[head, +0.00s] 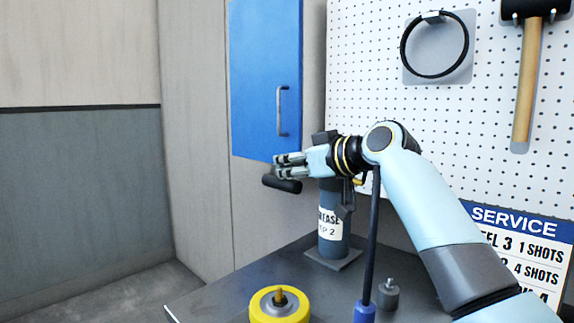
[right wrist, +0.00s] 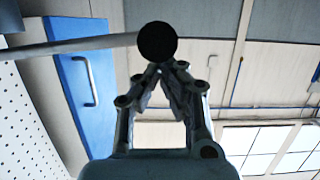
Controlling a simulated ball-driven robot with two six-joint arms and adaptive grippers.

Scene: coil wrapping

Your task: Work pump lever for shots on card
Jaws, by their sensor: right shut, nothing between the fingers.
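The grease pump (head: 332,245) is a blue-grey cylinder with a white label, upright on a flat foot on the bench. Its lever's black grip (head: 282,184) sticks out to the left near the pump's top. In the right wrist view the grip's round black end (right wrist: 157,41) shows, with a grey rod running left. My right gripper (head: 277,165) is shut and empty, just above the grip in the head view; its fingertips (right wrist: 160,67) appear close to the grip, contact unclear. My left gripper is out of view.
On the dark bench (head: 220,300) stand a yellow wheel (head: 262,308), a small grey knobbed part (head: 387,297) and a dark rod (head: 372,235) with a blue base. A blue cabinet (head: 262,80) hangs behind. The pegboard (head: 365,70) holds a black ring (head: 404,45) and a hammer (head: 527,85).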

